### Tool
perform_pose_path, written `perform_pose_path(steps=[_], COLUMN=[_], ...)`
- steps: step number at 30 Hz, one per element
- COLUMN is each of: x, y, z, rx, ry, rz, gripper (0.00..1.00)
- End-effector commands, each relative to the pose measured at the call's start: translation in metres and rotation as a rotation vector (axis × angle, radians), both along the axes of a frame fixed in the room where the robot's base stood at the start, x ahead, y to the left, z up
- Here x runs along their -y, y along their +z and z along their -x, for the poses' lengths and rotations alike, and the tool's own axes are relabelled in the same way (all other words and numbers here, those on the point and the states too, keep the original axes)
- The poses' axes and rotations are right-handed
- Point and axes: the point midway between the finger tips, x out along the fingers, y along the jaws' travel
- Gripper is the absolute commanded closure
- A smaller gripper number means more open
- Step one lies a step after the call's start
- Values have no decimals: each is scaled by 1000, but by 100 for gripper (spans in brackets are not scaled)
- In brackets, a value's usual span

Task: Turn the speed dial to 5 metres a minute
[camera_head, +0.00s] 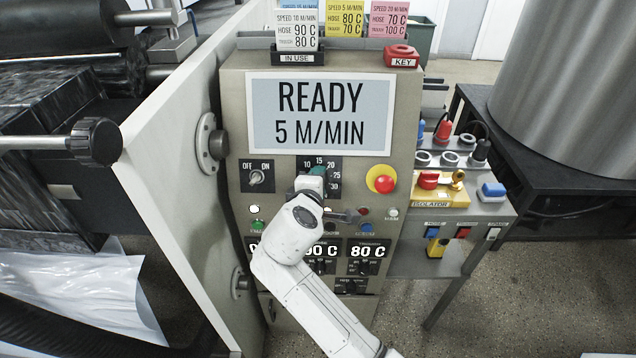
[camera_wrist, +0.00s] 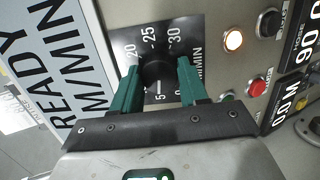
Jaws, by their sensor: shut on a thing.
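The speed dial (camera_wrist: 157,72) is a black knob on a black plate with white numbers, among them 5, 20, 25 and 30. In the head view its plate (camera_head: 334,166) shows below the display, partly covered by my arm. My gripper (camera_wrist: 156,82) is shut on the dial, one green finger on each side. It also shows in the head view (camera_head: 316,174). The display (camera_head: 320,112) reads READY and 5 M/MIN. The dial's pointer is not clear between the fingers.
An OFF/ON switch (camera_head: 257,178) is left of the dial and a red button on a yellow disc (camera_head: 381,180) is right. Lit buttons and temperature readouts (camera_head: 368,250) lie below. A white machine panel (camera_head: 172,150) stands close on the left.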

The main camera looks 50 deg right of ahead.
Motion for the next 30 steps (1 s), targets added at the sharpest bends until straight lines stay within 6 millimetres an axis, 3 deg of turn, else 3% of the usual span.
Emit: perform_pose_path(steps=[2, 3, 10, 20, 30], x=[0, 0, 0, -5, -54], y=[-1, -1, 0, 1, 21], z=[0, 0, 0, 2, 27], rx=[-1, -2, -2, -1, -1], ry=[0, 1, 1, 2, 5], rz=[0, 0, 0, 1, 0], gripper=[87, 53, 31, 31, 31])
